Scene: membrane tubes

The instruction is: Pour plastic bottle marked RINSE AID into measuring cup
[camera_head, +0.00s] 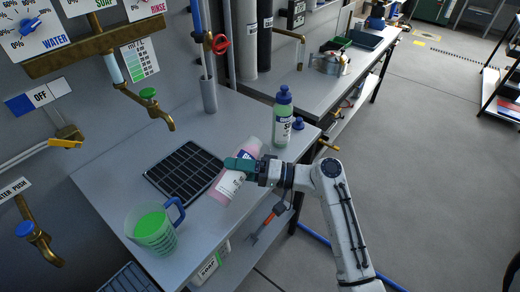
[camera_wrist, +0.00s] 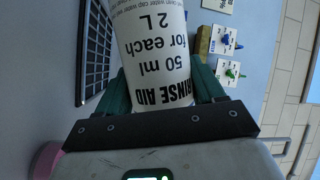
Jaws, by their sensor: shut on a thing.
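The pink plastic bottle (camera_head: 230,187) has a white label. In the wrist view the bottle (camera_wrist: 160,50) fills the middle, and its label reads RINSE AID, 50 ml for each 2 L. My gripper (camera_head: 238,164), with green fingers, is shut around the bottle's sides and holds it tilted by the counter's front edge, right of the drain grid. The fingers also show in the wrist view (camera_wrist: 163,92). The bottle's mouth is not clear. The measuring cup (camera_head: 140,228), clear with a blue handle, stands upright at the counter's front left with green liquid in it, apart from the bottle.
A black drain grid (camera_head: 184,172) lies between cup and bottle. A green bottle with a blue cap (camera_head: 283,118) stands behind my gripper, a loose blue cap (camera_head: 298,124) beside it. Brass taps (camera_head: 150,105) reach over the counter's left side. The counter (camera_head: 115,180) is clear around the grid.

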